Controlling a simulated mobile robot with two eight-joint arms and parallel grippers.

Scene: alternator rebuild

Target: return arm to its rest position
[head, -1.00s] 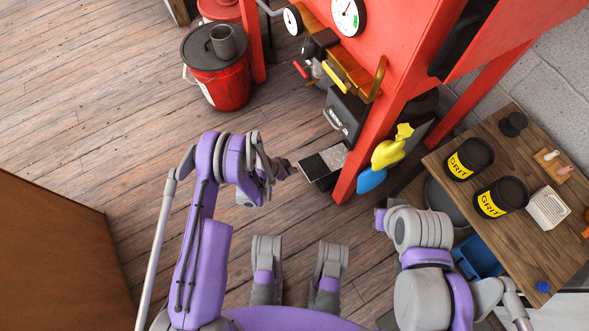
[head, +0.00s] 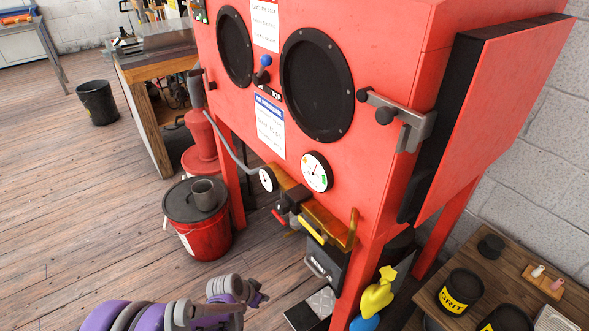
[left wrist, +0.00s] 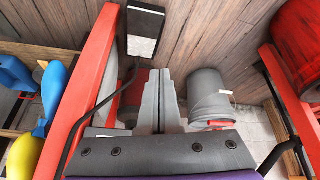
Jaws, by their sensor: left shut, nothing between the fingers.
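My left arm, purple and grey, enters low in the head view, and its gripper (head: 256,294) is in front of the red blast cabinet, at the picture's lower edge. In the left wrist view the two grey fingers (left wrist: 160,74) lie side by side, shut and empty. They show no contact with anything. Most of the left arm is below the head view. My right arm and gripper are outside both current views.
The red cabinet (head: 360,45) has gauges, a valve and legs close to the left arm. A red lidded bucket (head: 207,236) and a black floor pedal (head: 308,312) stand nearby. A wooden table (head: 520,277) with grit tins is at right. Open floor (head: 80,210) is at left.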

